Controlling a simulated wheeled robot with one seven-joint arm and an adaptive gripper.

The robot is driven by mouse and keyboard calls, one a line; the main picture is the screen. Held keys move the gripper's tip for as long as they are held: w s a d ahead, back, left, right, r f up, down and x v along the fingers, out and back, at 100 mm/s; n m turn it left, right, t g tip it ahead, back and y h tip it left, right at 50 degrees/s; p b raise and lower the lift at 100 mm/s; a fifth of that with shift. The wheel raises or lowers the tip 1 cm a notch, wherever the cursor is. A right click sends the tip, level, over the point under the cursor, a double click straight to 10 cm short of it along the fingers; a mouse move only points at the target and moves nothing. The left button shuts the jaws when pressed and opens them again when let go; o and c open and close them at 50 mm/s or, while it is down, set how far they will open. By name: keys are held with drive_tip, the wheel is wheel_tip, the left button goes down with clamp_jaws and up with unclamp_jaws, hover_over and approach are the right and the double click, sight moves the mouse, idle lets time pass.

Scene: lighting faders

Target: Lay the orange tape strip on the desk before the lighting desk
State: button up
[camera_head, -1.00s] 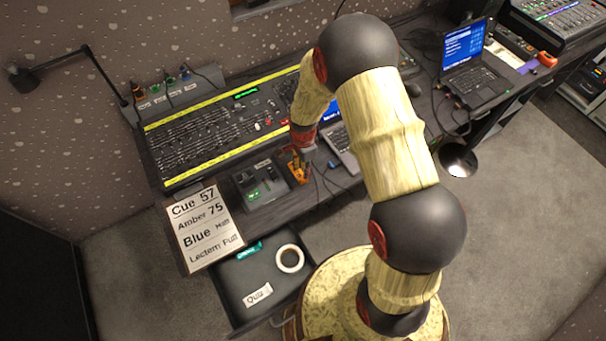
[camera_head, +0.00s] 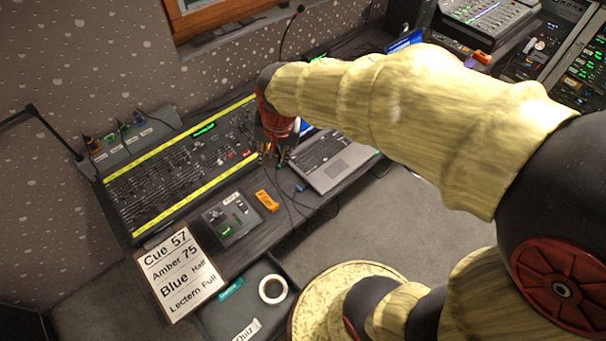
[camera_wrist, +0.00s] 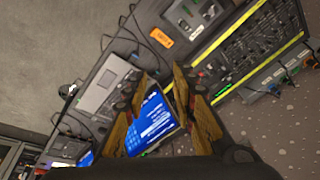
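The orange tape strip (camera_head: 267,200), with small dark lettering, lies on the desk (camera_head: 262,237) in front of the lighting desk (camera_head: 180,167), between a small control box and a laptop. It also shows in the wrist view (camera_wrist: 161,38), clear of my fingers. My gripper (camera_head: 275,155) is above the desk, farther back than the strip, near the lighting desk's right end. In the wrist view my gripper (camera_wrist: 163,88) has its fingers apart, with only a laptop screen seen between them. It holds nothing that I can see.
The small control box (camera_head: 230,219) stands left of the strip; the laptop (camera_head: 331,158) is to its right, with cables between. A cue sign (camera_head: 180,272) leans at the desk's front left. An open drawer (camera_head: 213,318) holds a white tape roll (camera_head: 272,289).

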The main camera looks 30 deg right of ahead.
drive_tip(key=s+r+n+t, duration=0.2)
drive_tip(key=s+r+n, duration=0.5)
drive_tip(key=s, duration=0.7)
drive_tip(key=v, duration=0.2)
drive_tip(key=shift+r, duration=0.35)
